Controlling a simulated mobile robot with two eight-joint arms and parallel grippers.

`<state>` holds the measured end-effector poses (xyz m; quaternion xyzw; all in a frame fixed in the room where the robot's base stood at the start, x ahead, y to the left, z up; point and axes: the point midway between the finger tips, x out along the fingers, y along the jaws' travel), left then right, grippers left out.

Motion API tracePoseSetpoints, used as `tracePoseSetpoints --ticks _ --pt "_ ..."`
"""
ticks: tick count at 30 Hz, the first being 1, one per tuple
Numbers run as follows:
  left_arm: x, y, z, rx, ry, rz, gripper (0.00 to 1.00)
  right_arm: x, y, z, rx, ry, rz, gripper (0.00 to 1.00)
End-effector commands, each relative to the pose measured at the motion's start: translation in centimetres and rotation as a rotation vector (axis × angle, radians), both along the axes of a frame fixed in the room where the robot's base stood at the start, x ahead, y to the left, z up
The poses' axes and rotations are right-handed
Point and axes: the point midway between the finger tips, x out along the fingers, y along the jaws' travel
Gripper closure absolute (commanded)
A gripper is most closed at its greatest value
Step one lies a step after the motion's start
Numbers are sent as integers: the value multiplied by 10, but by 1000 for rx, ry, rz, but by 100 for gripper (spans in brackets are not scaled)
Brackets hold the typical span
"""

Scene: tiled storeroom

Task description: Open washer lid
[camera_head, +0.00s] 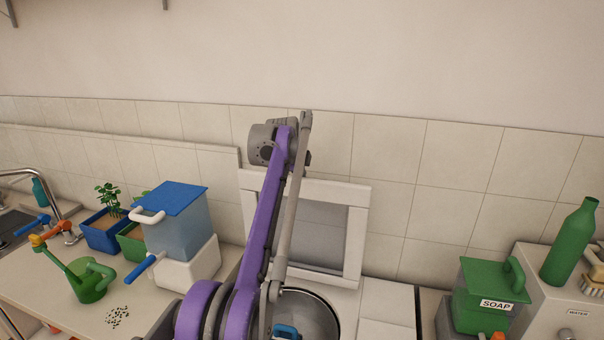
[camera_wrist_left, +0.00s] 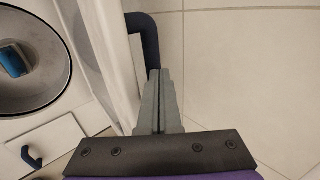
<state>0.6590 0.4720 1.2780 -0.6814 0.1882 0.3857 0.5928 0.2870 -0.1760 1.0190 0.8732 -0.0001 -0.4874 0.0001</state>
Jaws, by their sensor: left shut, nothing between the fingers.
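The washer's white lid (camera_head: 355,235), a frame with a grey window, stands raised near the tiled wall in the head view. Below it the round drum opening (camera_head: 330,315) is uncovered, partly behind my purple left arm. The wrist view shows the drum (camera_wrist_left: 62,85) with a blue item (camera_wrist_left: 13,60) in it, and the lid edge (camera_wrist_left: 105,45) with its dark bent handle (camera_wrist_left: 150,45). My left gripper (camera_wrist_left: 160,72) is shut and empty, its fingertips close beside the handle; I cannot tell if they touch. Its fingers are not clear in the head view. My right gripper is not visible.
Left of the washer, a blue-lidded dispenser (camera_head: 178,235), a green watering can (camera_head: 90,282) and planters (camera_head: 103,233) stand on the counter. At right are a green soap container (camera_head: 490,285) and a green bottle (camera_head: 568,245). The tiled wall (camera_head: 455,190) is close behind the lid.

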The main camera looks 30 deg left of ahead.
Motion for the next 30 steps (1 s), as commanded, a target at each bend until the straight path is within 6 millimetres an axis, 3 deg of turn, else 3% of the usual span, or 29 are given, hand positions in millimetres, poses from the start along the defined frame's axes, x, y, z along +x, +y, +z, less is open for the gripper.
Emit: tracePoseSetpoints --ticks 15,26,30 --pt "-58 -19 69 0 -2 1 100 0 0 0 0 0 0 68" --pt "-65 -24 77 -6 -3 4 100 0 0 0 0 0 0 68" --pt "-71 -46 71 -63 -10 46 100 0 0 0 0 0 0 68"
